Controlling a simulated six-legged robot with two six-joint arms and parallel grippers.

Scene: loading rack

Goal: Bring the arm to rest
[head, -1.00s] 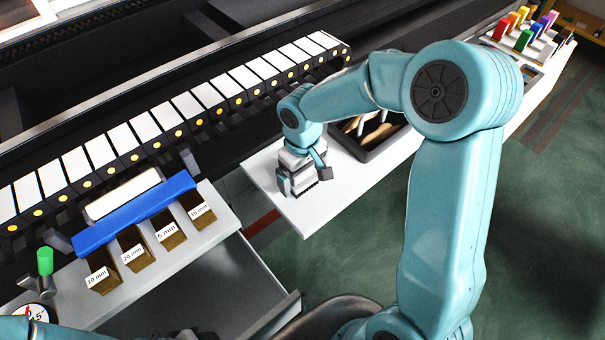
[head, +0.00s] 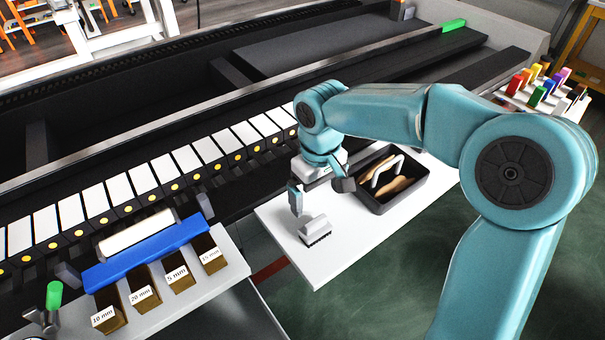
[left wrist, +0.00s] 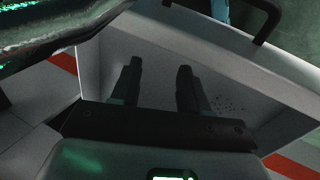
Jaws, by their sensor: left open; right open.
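My right arm reaches in from the right in the head view. Its gripper (head: 322,190) is open and points down above the white shelf (head: 335,257). A small grey brush-like block with a dark underside (head: 315,229) sits on the shelf just below the fingers, apart from them. My left gripper (left wrist: 160,68) shows in the left wrist view, open and with nothing between its fingers. It is over a pale open drawer-like box (left wrist: 228,75) with dark specks inside. The left arm is not visible in the head view.
A dark tray with a handle (head: 408,192) holds brown items beside my right gripper. A row of white-topped blocks (head: 147,178) runs behind. At left are a blue bar (head: 150,254) and labelled brown boxes (head: 180,278). Coloured items (head: 541,90) stand far right.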

